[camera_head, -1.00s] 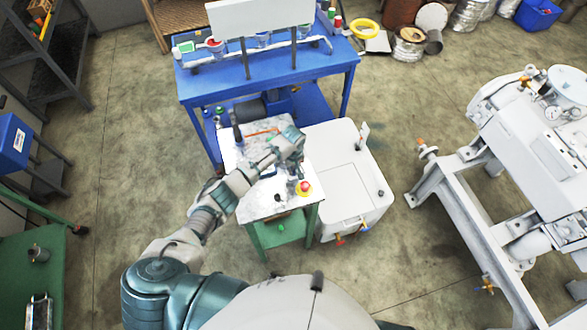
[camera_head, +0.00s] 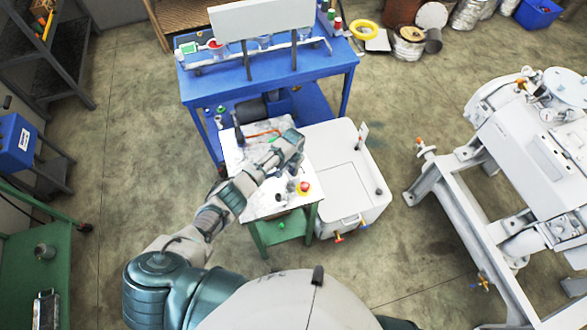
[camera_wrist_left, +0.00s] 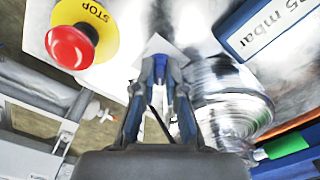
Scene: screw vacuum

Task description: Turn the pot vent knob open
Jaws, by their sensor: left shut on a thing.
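My left gripper (camera_head: 290,170) reaches down over the white-topped bench, just left of the red stop button. In the left wrist view its two fingers (camera_wrist_left: 162,76) meet, shut on a small blue piece, which I take as the pot vent knob (camera_wrist_left: 160,66). The fingers hide most of the knob, so its turn angle cannot be read. A shiny ribbed metal pot (camera_wrist_left: 232,100) stands right beside the fingers. In the head view the wrist covers most of this area. My right gripper is not in view.
The red stop button (camera_wrist_left: 70,47) on its yellow disc is close to the fingers. A blue-framed display reading mbar (camera_wrist_left: 268,40) is at the upper right. A white chest (camera_head: 345,170) stands right of the green bench (camera_head: 282,228); a blue table (camera_head: 270,82) is behind.

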